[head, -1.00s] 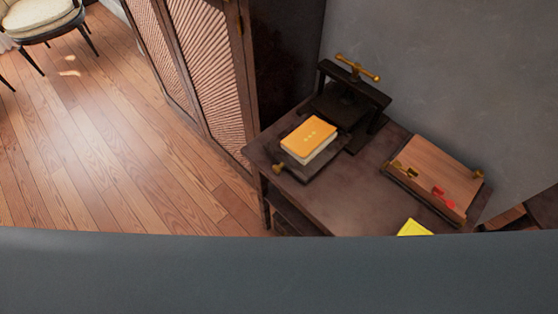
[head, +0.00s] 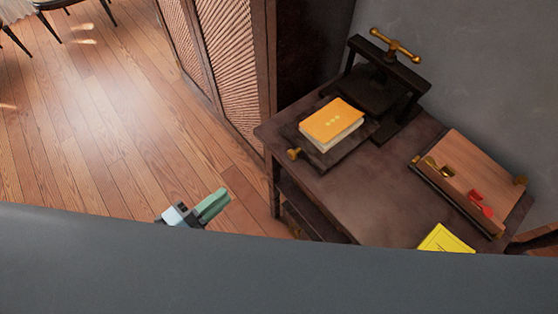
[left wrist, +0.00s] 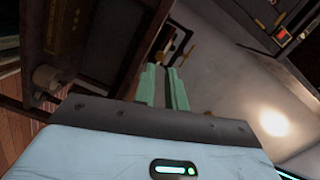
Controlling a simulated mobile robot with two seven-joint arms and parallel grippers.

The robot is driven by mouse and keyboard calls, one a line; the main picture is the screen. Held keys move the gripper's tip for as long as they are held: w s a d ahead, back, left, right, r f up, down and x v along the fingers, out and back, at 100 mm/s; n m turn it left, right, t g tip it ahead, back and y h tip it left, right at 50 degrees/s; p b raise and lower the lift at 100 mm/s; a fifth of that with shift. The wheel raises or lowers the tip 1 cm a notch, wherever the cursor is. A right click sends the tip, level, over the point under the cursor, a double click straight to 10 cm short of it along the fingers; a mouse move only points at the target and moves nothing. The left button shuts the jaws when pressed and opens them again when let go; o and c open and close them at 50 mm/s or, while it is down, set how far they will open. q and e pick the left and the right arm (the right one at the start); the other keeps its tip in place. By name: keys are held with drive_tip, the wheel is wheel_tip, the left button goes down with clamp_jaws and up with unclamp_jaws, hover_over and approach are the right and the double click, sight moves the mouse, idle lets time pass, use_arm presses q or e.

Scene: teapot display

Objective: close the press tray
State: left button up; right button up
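The press (head: 385,82) is dark with a brass screw handle on top and stands at the back of a dark table. Its flat tray (head: 342,155) sticks out to the front left, with a brass knob (head: 294,153) at its front. An orange book (head: 332,122) lies on the tray. My left gripper (head: 214,204) shows only partly at the bottom, left of the table and apart from the tray. The left wrist view shows its two green fingers (left wrist: 162,75) with a narrow empty gap between them. My right gripper is out of view.
On the table (head: 350,205), a slanted wooden board (head: 475,175) with brass and red pieces stands at the right. A yellow sheet (head: 446,240) lies at the front. A cabinet with patterned doors (head: 228,45) stands behind left. The wooden floor (head: 110,130) at the left is clear.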

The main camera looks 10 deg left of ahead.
use_arm(q)
drive_tip(key=m, duration=0.1)
drive_tip(key=m+h, duration=0.1)
drive_tip(key=d+m, duration=0.1)
drive_tip(key=shift+w+r+g+h, duration=0.25)
drive_tip(key=shift+w+g+h, duration=0.1)
drive_tip(key=shift+g+h, duration=0.05)
clamp_jaws()
drive_tip(key=m+g+h+p, duration=0.1)
drive_tip(key=m+p, duration=0.1)
drive_tip(key=m, duration=0.1)
approach(289, 155)
drive_tip(key=x, duration=0.5)
drive_tip(key=shift+w+d, duration=0.6)
drive_tip(key=shift+d, duration=0.1)
drive_tip(key=shift+x, duration=2.05)
drive_tip(key=shift+a+f, duration=0.1)
drive_tip(key=shift+f, duration=0.05)
drive_tip(key=shift+a, duration=0.15)
